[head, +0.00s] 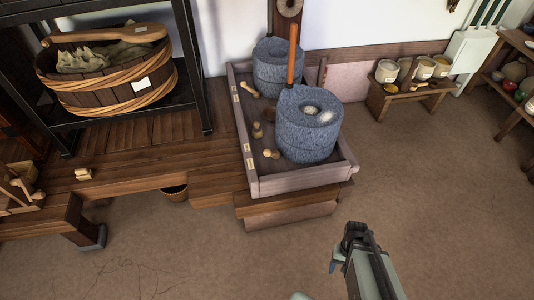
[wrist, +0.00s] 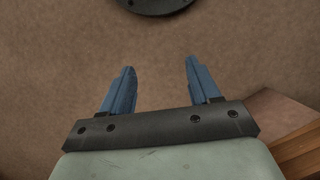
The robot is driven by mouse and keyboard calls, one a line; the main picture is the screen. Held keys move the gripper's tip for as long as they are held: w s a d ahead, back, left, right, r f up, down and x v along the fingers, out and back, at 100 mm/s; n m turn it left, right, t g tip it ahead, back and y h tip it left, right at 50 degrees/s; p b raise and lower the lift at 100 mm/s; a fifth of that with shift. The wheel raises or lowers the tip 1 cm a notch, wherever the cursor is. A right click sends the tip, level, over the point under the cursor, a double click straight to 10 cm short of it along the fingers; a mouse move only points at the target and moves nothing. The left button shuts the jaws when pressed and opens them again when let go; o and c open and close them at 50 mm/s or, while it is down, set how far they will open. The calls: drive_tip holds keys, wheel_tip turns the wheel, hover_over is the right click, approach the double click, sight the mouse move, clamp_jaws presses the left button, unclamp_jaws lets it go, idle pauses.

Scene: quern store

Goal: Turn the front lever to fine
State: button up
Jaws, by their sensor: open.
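Two grey stone querns stand in a wooden tray (head: 254,187) in the head view, a front one (head: 305,140) and a rear one (head: 272,72). Small pale wooden pieces lie along the tray's left side: a front one (head: 271,154), a middle one (head: 257,130) and a rear one (head: 250,90). The front one may be the front lever; its setting and any fine mark are too small to read. My gripper (wrist: 155,78) is open and empty in the wrist view, over bare floor. In the head view it is in front of the tray, to its right, apart from it.
A low bench (head: 405,98) with several cups stands behind right. A wooden tub (head: 110,90) sits on a dark rack at left. A wooden corner (wrist: 290,125) shows at right in the wrist view. The front floor is clear.

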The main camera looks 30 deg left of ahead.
drive_tip(key=w+a+r+n+t, duration=0.2)
drive_tip(key=w+a+r, duration=0.3)
drive_tip(key=w+a, duration=0.55)
wheel_tip(320, 180, up, 20)
drive_tip(key=f+m+t+y, duration=0.1)
drive_tip(key=m+t+y, duration=0.1)
drive_tip(key=m+y, duration=0.35)
hover_over(268, 151)
drive_tip(key=d, duration=0.2)
drive_tip(key=m+h, duration=0.2)
drive_tip(key=f, duration=0.4)
drive_tip(key=a+f, duration=0.1)
drive_tip(key=f, duration=0.3)
drive_tip(key=a+f, duration=0.1)
drive_tip(key=f, duration=0.4)
drive_tip(key=shift+a, duration=0.2)
drive_tip(key=shift+r, duration=0.1)
drive_tip(key=shift+c, duration=0.3)
clamp_jaws()
